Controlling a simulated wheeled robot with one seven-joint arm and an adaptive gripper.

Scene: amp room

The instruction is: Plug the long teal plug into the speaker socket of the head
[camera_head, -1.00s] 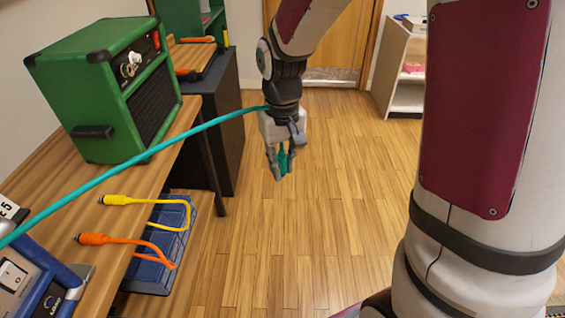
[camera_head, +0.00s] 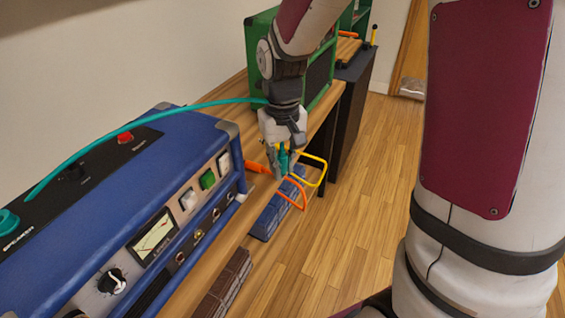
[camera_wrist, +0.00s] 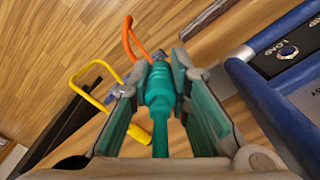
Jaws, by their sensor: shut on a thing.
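My gripper (camera_head: 283,170) is shut on the teal plug (camera_head: 284,158), above the desk's front edge, to the right of the blue head (camera_head: 105,185). In the wrist view the teal plug (camera_wrist: 158,85) lies between both fingers, its metal tip pointing away from the wrist. A teal cable (camera_head: 150,120) arcs from behind my gripper leftward over the head. On the head's top, at the far left, a teal round socket (camera_head: 8,222) sits by the word SPEAKER, partly cut off by the frame edge. The plug is well apart from it.
An orange cable (camera_head: 290,198) and a yellow cable (camera_head: 322,170) stick out by the desk edge near my gripper. A green amp (camera_head: 262,45) stands behind. A blue box (camera_head: 268,218) lies below the desk edge. The floor to the right is clear.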

